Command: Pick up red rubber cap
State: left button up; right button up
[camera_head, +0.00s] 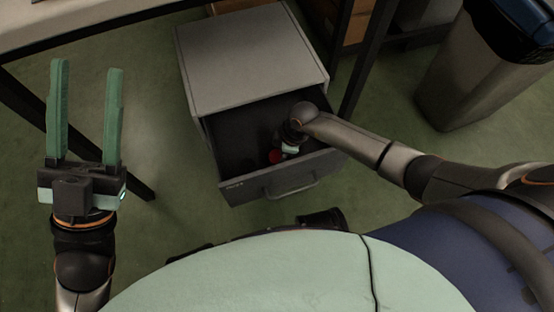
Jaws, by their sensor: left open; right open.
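A small red thing, likely the rubber cap (274,156), shows inside the open drawer (228,150) of a grey cabinet. It lies just left of my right gripper (288,150), and much of it may be hidden. My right arm reaches in from the right, and its gripper points down into the drawer. The wrist and the dark drawer hide most of its fingers, and I cannot see anything held between them. My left gripper (87,112) is at the left, pointing up. Its two green fingers are wide apart with nothing between them, far from the drawer.
The grey cabinet (245,60) stands under a table, with its drawer pulled out toward me. Dark table legs (362,62) stand beside it. A bin (470,75) is at the right.

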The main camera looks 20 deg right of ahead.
jog(key=shift+f, duration=0.15)
jog(key=c, duration=1.4)
